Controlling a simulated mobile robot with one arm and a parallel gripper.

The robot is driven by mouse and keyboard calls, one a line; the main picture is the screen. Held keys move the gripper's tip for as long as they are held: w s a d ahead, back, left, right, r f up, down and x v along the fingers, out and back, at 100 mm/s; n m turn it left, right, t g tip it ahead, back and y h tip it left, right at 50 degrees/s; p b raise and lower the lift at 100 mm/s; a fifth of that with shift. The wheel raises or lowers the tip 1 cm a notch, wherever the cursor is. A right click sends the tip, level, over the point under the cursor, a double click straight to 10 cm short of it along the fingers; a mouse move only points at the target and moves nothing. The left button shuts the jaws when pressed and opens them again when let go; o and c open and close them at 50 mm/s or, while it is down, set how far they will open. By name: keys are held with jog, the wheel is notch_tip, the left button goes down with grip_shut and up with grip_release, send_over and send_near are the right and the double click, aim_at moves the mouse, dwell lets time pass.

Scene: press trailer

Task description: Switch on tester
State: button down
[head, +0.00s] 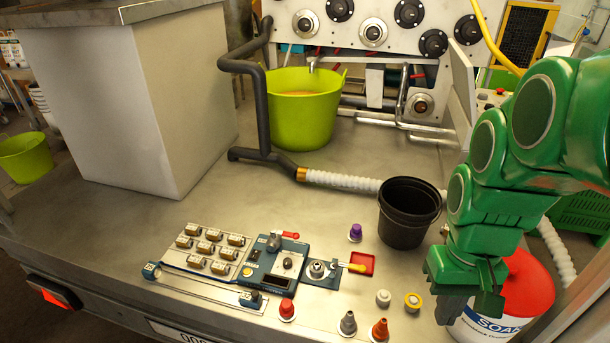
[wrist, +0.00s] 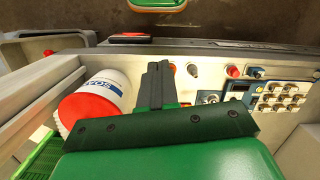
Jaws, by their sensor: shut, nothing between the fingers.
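A blue tester panel (head: 274,266) lies on the metal bench in the head view. It has a dark display, knobs, a small toggle-like part and a red-tipped lever (head: 290,235). A small blue plate with a round metal fitting (head: 317,270) adjoins its right side. My green gripper (head: 470,309) is well right of the tester, by the soap tub. In the wrist view my gripper (wrist: 158,68) is shut and empty.
A red-lidded soap tub (head: 500,321) stands close to my gripper. A black pot (head: 408,213) stands behind it. Small cones and knobs, including an orange cone (head: 380,329), stand between gripper and tester. A green bucket (head: 303,107) is farther back.

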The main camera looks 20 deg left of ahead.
jog(key=w+a+f+n, duration=0.2)
jog(key=w+a+n, duration=0.2)
jog(key=w+a, duration=0.7)
jog(key=w+a+f+n, duration=0.2)
jog(key=w+a+n, duration=0.2)
jog(key=w+a, duration=0.65)
jog(key=n, duration=0.8)
send_over(253, 257)
jog(key=w, duration=0.2)
notch_tip(253, 257, down, 16)
jog(key=shift+f, duration=0.2)
jog(key=shift+f, duration=0.1)
jog(key=f, duration=0.4)
jog(key=s+f, duration=0.1)
jog(key=f, duration=0.7)
jog(key=shift+s+f, duration=0.25)
jog(key=shift+s, duration=0.1)
jog(key=shift+f, duration=0.65)
